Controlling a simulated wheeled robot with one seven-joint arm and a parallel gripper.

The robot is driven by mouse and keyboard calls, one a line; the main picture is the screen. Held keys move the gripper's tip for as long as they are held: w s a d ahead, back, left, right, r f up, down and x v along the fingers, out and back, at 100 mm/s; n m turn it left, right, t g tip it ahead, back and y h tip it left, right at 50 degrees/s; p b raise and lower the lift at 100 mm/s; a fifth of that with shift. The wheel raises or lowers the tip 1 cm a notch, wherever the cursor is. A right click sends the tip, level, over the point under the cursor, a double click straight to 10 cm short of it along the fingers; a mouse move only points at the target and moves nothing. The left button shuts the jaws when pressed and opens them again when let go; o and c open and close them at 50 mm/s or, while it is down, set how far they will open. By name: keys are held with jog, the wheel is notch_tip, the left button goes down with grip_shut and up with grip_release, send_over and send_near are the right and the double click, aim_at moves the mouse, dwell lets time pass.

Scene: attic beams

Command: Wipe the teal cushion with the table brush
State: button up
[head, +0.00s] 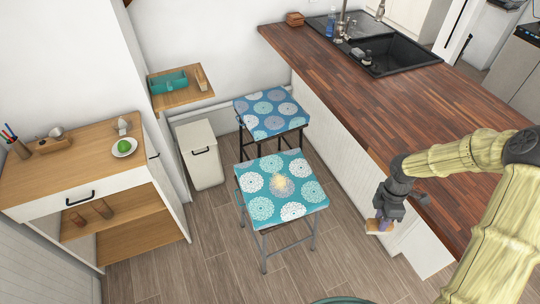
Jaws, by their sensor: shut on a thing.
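The teal cushion (262,212) with white flower-like circles lies on the nearer stool, in the middle of the head view. A pale yellowish patch (283,184) shows on its top, near the middle. My gripper (384,214) is to the right of the cushion and apart from it, beside the counter. It points down and is shut on a small tan and purplish thing, which looks like the table brush (379,227). The gripper hides part of the brush, and its bristles are not clear.
A second stool with a blue patterned cushion (270,113) stands just behind. The wooden counter (400,110) with a black sink runs along the right. A cabinet (75,165) and a cream bin (200,155) stand left. Floor (190,265) is clear at front left.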

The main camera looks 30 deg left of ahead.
jog(key=d+f+m, duration=0.1)
jog(key=m, duration=0.2)
jog(key=f+m+y, duration=0.1)
jog(key=m, duration=0.2)
jog(key=d+f+m, duration=0.1)
jog(key=m, duration=0.1)
jog(key=shift+w+d+f+m+b, duration=0.2)
jog(key=shift+d+m+b, duration=0.1)
jog(key=shift+m+b, duration=0.1)
jog(key=d+f+m+t+y+b, duration=0.1)
jog(key=d+f+m, duration=0.3)
jog(key=m, duration=1)
jog(key=shift+w+d+f+t+y, duration=0.15)
jog(key=shift+w+f+t+y, duration=0.05)
jog(key=shift+f+t+y, duration=0.2)
jog(key=shift+s+r, duration=0.1)
